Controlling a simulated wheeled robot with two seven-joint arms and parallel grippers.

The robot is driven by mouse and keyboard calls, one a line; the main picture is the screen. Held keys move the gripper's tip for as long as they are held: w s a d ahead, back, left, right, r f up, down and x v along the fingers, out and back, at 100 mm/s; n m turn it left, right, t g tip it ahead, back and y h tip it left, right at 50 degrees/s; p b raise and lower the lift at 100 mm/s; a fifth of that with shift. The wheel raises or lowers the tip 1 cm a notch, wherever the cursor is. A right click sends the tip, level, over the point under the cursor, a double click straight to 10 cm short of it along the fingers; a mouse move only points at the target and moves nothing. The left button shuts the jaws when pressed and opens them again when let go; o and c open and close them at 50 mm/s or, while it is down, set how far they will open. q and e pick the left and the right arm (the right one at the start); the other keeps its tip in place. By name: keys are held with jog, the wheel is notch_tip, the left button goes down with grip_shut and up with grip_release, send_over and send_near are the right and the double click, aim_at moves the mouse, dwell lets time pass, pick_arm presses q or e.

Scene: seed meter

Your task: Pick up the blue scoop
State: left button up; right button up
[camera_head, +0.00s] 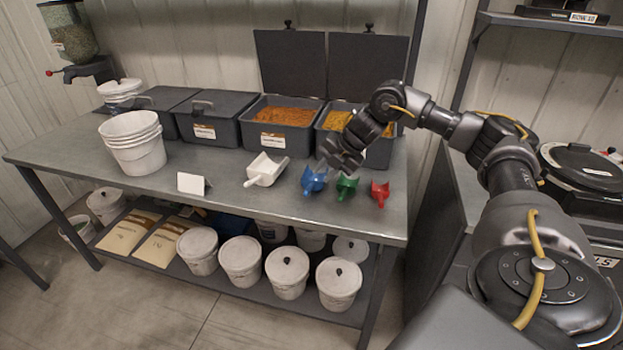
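The blue scoop (313,181) lies on the grey table (228,186) near its front edge, between a white scoop (265,169) on its left and a green scoop (346,186) on its right. My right gripper (329,159) is just above and behind the blue scoop, its fingers angled down to the left. It partly overlaps the far end of the scoop in the picture. I cannot tell whether it touches the scoop or how far its fingers are apart. My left gripper is not in view.
A red scoop (380,193) lies right of the green one. Open grey bins of orange (284,115) and yellow grain stand behind, beside lidded bins (213,119). Stacked white buckets (133,143) stand at left. A small white card (193,184) stands near the front edge.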

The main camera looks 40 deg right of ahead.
aim_at(310, 187)
jog(key=x, duration=0.5)
jog(key=shift+w+d, duration=0.25)
jog(key=shift+s+r, duration=0.1)
jog(key=shift+a, duration=0.1)
jog(key=p+x, duration=0.1)
jog(key=x, duration=0.4)
jog(key=shift+p, duration=0.3)
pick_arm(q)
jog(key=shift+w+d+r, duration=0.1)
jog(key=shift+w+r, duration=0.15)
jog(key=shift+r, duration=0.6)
pick_arm(e)
jog(key=shift+s, duration=0.15)
grip_shut()
